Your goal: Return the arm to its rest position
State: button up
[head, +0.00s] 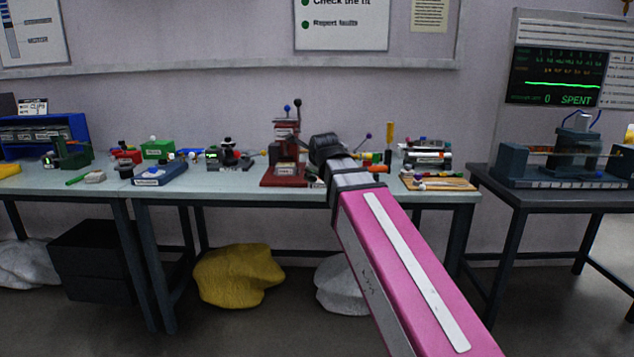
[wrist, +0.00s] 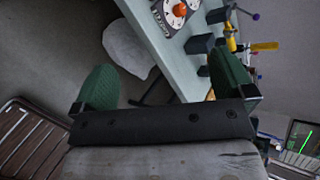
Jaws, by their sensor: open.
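My arm reaches from the lower right of the head view toward the workbench (head: 230,184), its pink link in front. The arm's dark end (head: 325,147) shows in front of the bench, beside a red press-like device (head: 285,150); the fingers cannot be made out there. In the wrist view my gripper (wrist: 164,80) has its two green fingers wide apart, with nothing between them. The bench's pale edge (wrist: 180,62) runs behind the fingers, close to the right one.
Several devices and small parts crowd the bench. A dark side table (head: 555,195) with a machine stands at right, below a screen (head: 557,77). A yellow sack (head: 238,275), a white sack (head: 340,287) and a black box (head: 95,262) lie under the bench.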

jog(key=s+d+f+n+g+h, duration=0.1)
jog(key=d+f+n+g, duration=0.15)
jog(key=f, duration=0.55)
jog(key=s+d+f+n+g, duration=0.1)
jog(key=d+f+n, duration=0.3)
jog(key=f, duration=0.4)
jog(key=s+d+f+n+g+h, duration=0.1)
jog(key=s+d+f+n+g, duration=0.2)
jog(key=f, duration=0.4)
jog(key=s+d+f+n+g, duration=0.1)
jog(key=s+d+f+n, duration=0.2)
jog(key=f, duration=0.4)
jog(key=s+d+f+n+g, duration=0.2)
jog(key=s+d+f+n, duration=0.1)
jog(key=f, duration=0.4)
jog(key=s+d+f+n+g, duration=0.2)
jog(key=s+d+f+n, duration=0.2)
jog(key=s+f, duration=0.3)
jog(key=shift+f+n, duration=0.25)
jog(key=shift+n, duration=0.6)
